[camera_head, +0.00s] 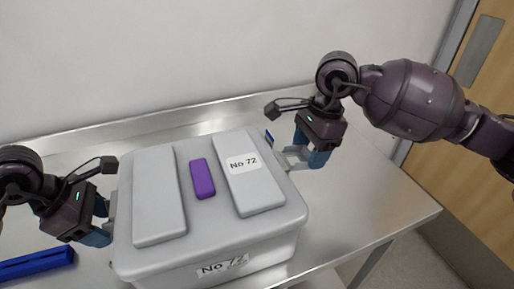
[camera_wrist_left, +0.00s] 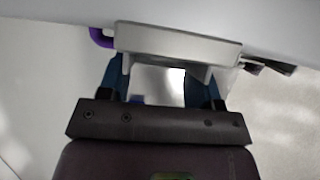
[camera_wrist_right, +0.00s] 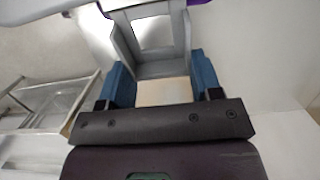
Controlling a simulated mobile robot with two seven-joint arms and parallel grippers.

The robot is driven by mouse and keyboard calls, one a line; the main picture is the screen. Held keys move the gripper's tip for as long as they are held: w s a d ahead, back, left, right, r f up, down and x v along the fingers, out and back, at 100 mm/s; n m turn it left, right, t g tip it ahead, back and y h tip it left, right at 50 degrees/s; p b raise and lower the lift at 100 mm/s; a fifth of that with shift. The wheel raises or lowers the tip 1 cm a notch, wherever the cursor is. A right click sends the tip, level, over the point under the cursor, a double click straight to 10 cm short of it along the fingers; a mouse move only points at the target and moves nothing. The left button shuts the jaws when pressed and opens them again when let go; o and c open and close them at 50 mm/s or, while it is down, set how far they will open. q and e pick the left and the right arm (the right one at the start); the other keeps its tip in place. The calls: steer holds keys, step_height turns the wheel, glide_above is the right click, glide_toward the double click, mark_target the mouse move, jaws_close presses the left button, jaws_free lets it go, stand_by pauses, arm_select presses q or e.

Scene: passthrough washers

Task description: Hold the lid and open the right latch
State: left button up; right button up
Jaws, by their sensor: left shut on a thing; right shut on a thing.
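The grey box (camera_head: 207,276) stands on the metal table, its lid (camera_head: 202,222) lying flat on top. The lid has two raised pads, a purple piece (camera_head: 202,178) between them and a "No 72" label. My left gripper (camera_head: 107,218) is at the box's left side, its blue fingers shut on the grey left latch, seen in the left wrist view (camera_wrist_left: 178,42). My right gripper (camera_head: 304,156) is at the right side, shut on the grey right latch (camera_head: 294,154). That latch juts outward from the box; the right wrist view shows its frame (camera_wrist_right: 122,42) between the fingers.
A long blue object (camera_head: 37,263) lies on the metal table (camera_head: 370,215) at the left. A small blue item (camera_head: 269,137) shows behind the box's right side. A pale wall (camera_head: 180,60) stands behind the table. The table's right part is clear; a wooden door (camera_head: 480,110) stands beyond.

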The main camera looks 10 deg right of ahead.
mark_target(305, 159)
steer(key=shift+a+r+h, duration=0.2)
steer(key=shift+r+h, duration=0.45)
steer(key=shift+h, duration=0.45)
steer(key=o, duration=1.3)
step_height(305, 159, up, 12)
steer(key=shift+a, duration=0.15)
arm_select(q)
steer(key=o, duration=1.7)
arm_select(e)
steer(key=shift+s, duration=0.1)
